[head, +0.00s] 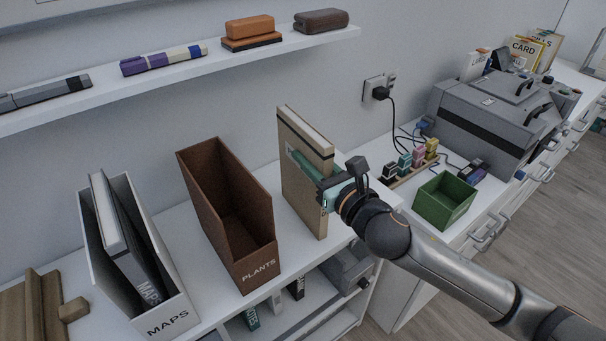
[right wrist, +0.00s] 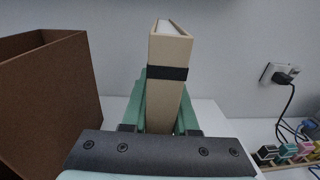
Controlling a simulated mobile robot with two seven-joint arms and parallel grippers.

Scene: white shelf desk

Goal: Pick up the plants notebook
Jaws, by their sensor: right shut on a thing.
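The tan notebook (head: 308,205) with a black band stands upright to the right of the brown PLANTS file box (head: 228,215) in the head view. In the right wrist view the notebook (right wrist: 165,95) stands between both green fingers. I cannot tell whether its lower edge touches the white desk. The PLANTS box looks empty. My left gripper is not in view.
The grey MAPS box (head: 165,315) holds dark binders at the left. A green open bin (head: 445,200), coloured bottles and a grey machine (head: 495,120) stand at the right. A wall shelf (head: 180,75) runs above. Bare desk lies between the notebook and PLANTS box.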

